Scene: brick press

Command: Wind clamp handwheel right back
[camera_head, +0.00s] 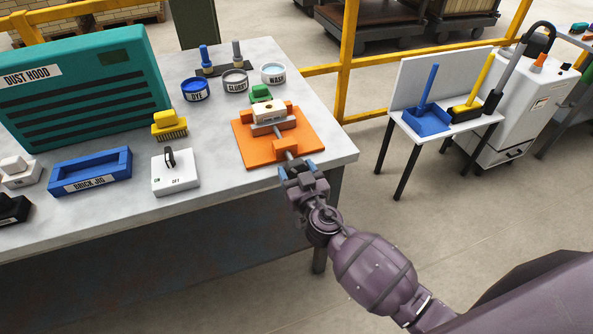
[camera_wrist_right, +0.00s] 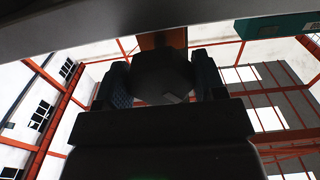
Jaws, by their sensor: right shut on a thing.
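The clamp has an orange base plate (camera_head: 253,150) on the workbench, with a grey jaw (camera_head: 270,128) against a pale brick (camera_head: 268,110). A screw runs from it toward the bench's front right edge. My right gripper (camera_head: 297,168) is at the near end of the screw, shut on the handwheel. The handwheel is mostly hidden by the gripper in the head view. In the right wrist view the dark handwheel (camera_wrist_right: 160,76) sits between the two blue-grey finger pads. My left gripper is not in view.
The bench (camera_head: 232,205) also holds a teal dust hood (camera_head: 82,85), a blue brick jig (camera_head: 90,171), a white switch box (camera_head: 175,172), a yellow brush (camera_head: 169,125) and labelled pots (camera_head: 235,82). A small side table (camera_head: 440,135) stands right, with floor between.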

